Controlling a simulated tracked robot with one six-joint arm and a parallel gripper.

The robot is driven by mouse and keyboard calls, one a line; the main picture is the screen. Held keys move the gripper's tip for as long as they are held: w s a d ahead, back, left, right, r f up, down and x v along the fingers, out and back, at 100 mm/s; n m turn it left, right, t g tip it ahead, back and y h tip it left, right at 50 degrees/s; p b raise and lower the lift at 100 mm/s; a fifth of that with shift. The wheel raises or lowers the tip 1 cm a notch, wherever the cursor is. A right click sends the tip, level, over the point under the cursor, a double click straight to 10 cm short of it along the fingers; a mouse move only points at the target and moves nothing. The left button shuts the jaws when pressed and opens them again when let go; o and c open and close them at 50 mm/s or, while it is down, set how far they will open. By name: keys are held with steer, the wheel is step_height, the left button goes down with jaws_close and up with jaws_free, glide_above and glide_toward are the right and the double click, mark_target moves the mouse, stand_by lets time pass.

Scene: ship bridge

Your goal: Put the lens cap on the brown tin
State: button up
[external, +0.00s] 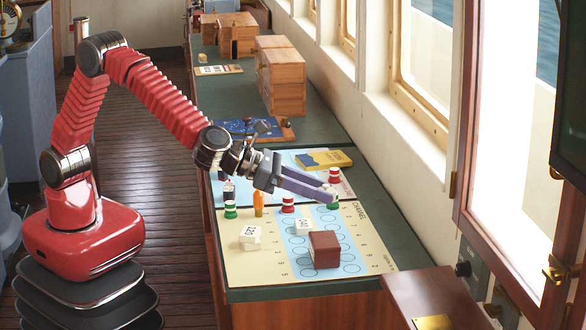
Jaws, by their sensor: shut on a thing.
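A brown, box-shaped thing (325,246), which looks like the brown tin, stands on the printed chart board near its front. My gripper (333,193) reaches in from the left with two long purple fingers. Its fingertips are above and behind the brown tin, clear of it. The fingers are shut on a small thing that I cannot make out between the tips. A green and white piece (332,206) shows right at or under the fingertips; I cannot tell if they touch it. I cannot pick out the lens cap with certainty.
On the board (375,249) stand a red and white piece (288,203), an orange piece (258,204), a green and white piece (230,209) and white blocks (250,237). A yellow book (323,160) lies behind. The board's right front is clear.

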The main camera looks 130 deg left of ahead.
glide_above(317, 239)
steer(key=shift+f, duration=3.05)
steer(key=shift+f, duration=1.85)
steer(key=shift+f, duration=0.1)
steer(key=o, duration=1)
steer(key=shift+v, duration=0.8)
steer(key=v, duration=1)
steer(key=shift+d, duration=0.2)
